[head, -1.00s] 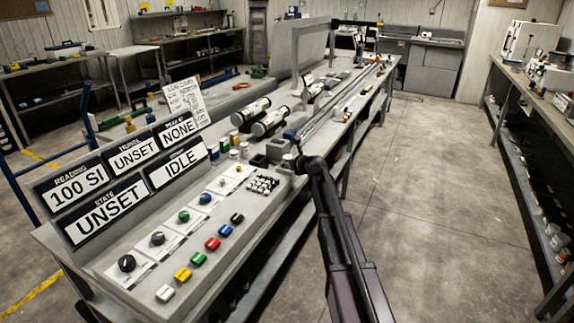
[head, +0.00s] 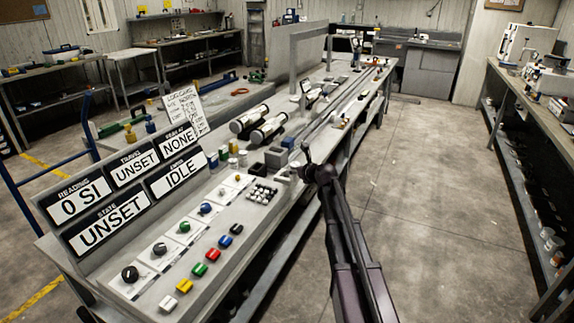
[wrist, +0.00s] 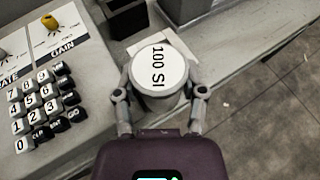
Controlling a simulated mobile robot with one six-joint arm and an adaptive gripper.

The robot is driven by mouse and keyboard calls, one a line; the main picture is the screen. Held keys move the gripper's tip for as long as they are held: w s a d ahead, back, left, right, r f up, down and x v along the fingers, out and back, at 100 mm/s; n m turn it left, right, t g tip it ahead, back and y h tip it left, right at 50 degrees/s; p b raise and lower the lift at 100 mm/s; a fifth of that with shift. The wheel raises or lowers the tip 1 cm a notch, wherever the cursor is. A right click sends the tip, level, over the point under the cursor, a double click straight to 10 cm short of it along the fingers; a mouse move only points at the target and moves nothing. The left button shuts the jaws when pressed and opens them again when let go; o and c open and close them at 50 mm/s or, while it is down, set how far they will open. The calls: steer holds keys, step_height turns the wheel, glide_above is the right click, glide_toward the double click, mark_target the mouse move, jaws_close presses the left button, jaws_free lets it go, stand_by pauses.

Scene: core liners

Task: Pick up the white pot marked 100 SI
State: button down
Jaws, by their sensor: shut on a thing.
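The white pot (wrist: 158,70), its round lid marked 100 SI, sits between the fingers of my gripper (wrist: 160,92) in the wrist view. The fingers are shut on its two sides. In the head view my gripper (head: 306,172) is at the right edge of the bench, past the keypad, and the pot shows only as a small pale shape there. The pot hides what is directly below it, and I cannot tell how high it is held. The READING panel (head: 80,205) shows 0 SI.
The keypad (wrist: 42,107) and a yellow GAIN knob (wrist: 50,21) are left of the pot. A dark open box (wrist: 128,16) stands just behind it. Large white cylinders (head: 268,130) lie farther along the bench. The floor (head: 440,190) to the right is clear.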

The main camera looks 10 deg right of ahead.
steer(key=s+d, duration=0.3)
steer(key=s, duration=0.5)
steer(key=shift+s+d+r+p, duration=0.4)
steer(key=shift+r, duration=0.1)
